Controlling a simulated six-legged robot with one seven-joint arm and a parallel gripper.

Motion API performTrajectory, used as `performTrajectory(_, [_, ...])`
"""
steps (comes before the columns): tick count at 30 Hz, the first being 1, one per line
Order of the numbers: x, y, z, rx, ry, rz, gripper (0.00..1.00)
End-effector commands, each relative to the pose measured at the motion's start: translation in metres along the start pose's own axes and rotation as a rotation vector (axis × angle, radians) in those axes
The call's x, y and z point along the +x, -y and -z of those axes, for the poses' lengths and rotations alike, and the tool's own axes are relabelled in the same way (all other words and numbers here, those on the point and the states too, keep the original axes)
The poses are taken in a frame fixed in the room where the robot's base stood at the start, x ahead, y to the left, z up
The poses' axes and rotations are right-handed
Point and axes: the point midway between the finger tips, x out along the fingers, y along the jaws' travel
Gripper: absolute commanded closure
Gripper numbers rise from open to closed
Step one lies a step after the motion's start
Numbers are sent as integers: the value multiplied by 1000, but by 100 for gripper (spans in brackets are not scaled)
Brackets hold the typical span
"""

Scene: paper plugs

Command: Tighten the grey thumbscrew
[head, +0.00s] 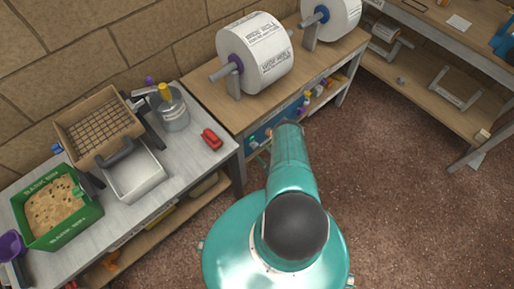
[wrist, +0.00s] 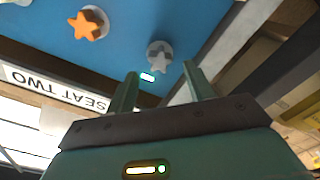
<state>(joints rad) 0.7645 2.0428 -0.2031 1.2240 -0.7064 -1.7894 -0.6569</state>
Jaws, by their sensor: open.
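My gripper (wrist: 161,73) is open, with one finger on each side just short of the knob. The fingers do not appear to touch it, and nothing is between them. An orange star-shaped knob (wrist: 88,24) sits on the same panel to the upper left. In the head view the blue panel (head: 258,138) is on the bench front, and my arm hides the grey thumbscrew and my gripper.
A label reading "SEAT TWO" (wrist: 50,86) is left of the panel in the wrist view. Large paper rolls (head: 262,55) stand on the wooden bench (head: 205,92). A grey table (head: 190,150) at left holds a green box (head: 85,222) and a red object (head: 212,138). The floor at right is clear.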

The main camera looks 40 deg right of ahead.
Motion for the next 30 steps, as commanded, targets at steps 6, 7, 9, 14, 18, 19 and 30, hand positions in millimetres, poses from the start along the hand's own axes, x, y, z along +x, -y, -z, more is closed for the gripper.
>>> performTrajectory(6, [0, 0, 0, -291, -2, 3, 47])
performTrajectory(7, [0, 0, 0, -315, -2, 2, 47])
performTrajectory(9, [0, 0, 0, -346, 0, 0, 47])
performTrajectory(14, [0, -1, 0, -349, 0, -1, 47])
performTrajectory(18, [0, 0, 0, -348, 0, 0, 47])
performTrajectory(19, [0, 0, 0, -347, 0, 0, 47])
performTrajectory(30, [15, 0, 0, -346, -1, 0, 47])
